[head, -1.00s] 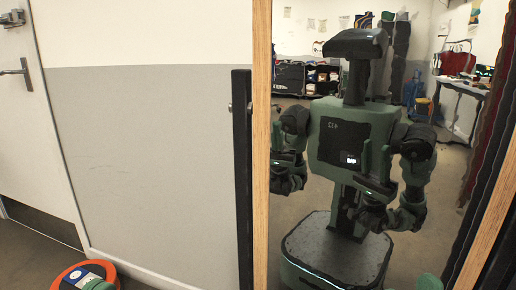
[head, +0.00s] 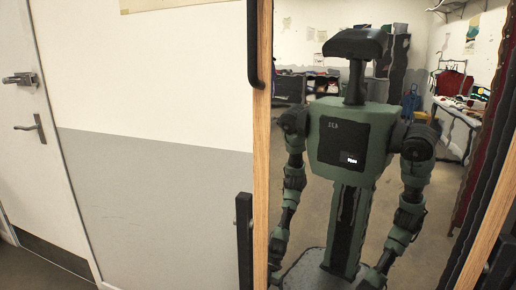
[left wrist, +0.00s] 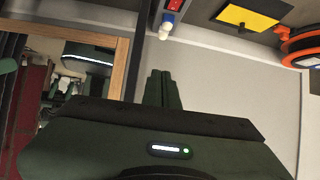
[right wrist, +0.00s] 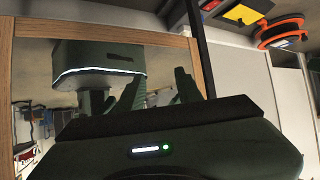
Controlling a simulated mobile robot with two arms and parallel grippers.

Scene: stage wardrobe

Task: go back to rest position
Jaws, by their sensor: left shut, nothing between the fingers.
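My arms do not show directly in the head view. They show only as a reflection in a tall wood-framed mirror (head: 263,160), where both hang down beside my green body. The hands in the reflection are low, near the bottom edge of the picture. In the left wrist view, my left gripper (left wrist: 165,76) has its two dark green fingers together, with nothing between them. In the right wrist view, my right gripper (right wrist: 156,86) has its fingers spread apart, and nothing is seen between them.
A white door with a lever handle (head: 30,127) is at the left, beside a white and grey wall (head: 160,190). An orange cable reel (right wrist: 281,32) and a yellow-topped item (right wrist: 243,13) lie on the floor. Dark and red hanging fabric is at the right.

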